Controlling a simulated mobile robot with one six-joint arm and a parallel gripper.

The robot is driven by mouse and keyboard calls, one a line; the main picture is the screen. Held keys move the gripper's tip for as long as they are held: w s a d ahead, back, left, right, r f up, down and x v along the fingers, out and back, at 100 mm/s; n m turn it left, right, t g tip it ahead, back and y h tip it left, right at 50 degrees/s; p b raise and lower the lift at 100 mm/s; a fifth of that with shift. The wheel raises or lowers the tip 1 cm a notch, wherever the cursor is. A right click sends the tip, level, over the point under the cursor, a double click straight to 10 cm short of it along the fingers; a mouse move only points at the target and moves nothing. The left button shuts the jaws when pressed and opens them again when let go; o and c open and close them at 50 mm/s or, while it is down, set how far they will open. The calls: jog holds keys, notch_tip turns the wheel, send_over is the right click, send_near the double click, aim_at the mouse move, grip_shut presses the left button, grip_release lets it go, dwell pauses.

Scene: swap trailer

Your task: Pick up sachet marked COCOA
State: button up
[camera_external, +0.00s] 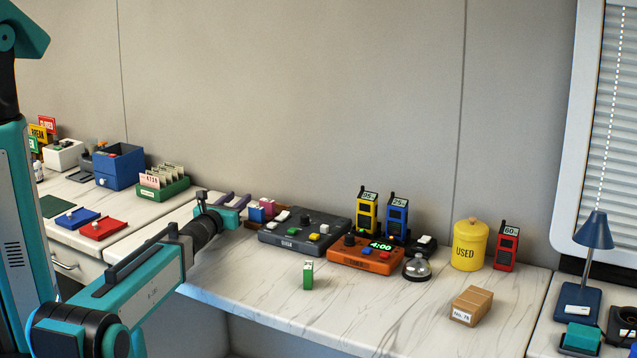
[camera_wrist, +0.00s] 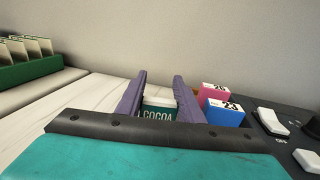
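The sachet marked COCOA (camera_wrist: 158,110) shows in the wrist view as a green packet with a pale top and white lettering. My gripper (camera_wrist: 160,75) is open, with its two purple fingers on either side of the sachet in this view. I cannot tell whether either finger touches it; its lower part is hidden by the gripper body. In the external view my gripper (camera_external: 239,196) is at the back left of the marble counter, and I cannot make out the sachet there.
A blue packet (camera_wrist: 226,112) and a pink packet (camera_wrist: 216,92) stand just right of my fingers. A dark console (camera_external: 290,238) and an orange timer box (camera_external: 352,258) stand further right. A green card rack (camera_external: 165,188) is to the left. The front counter is mostly clear around a small green item (camera_external: 308,279).

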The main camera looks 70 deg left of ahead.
jog(key=c, duration=0.4)
notch_tip(320, 180, up, 28)
jog(key=p, duration=1.8)
